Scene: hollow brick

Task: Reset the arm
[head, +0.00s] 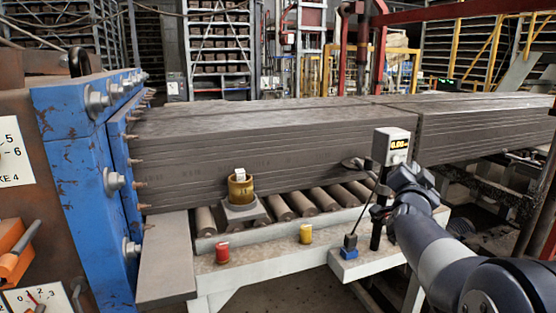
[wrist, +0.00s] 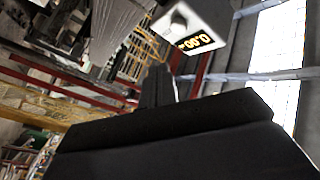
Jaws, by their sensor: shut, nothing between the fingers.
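My arm (head: 430,245) reaches in from the lower right in the head view, and its wrist (head: 408,180) is raised beside the digital gauge. My gripper (wrist: 157,80) shows in the wrist view as dark fingers close together, shut and empty. Its fingertips are hard to make out in the head view. The gauge's white display box (head: 391,146) stands on a dark post just left of my wrist and reads 0.00. The box also shows near the fingers in the wrist view (wrist: 190,22), tilted.
A ribbed grey clay column (head: 250,150) runs from the blue die press (head: 75,150) over rollers (head: 315,198).

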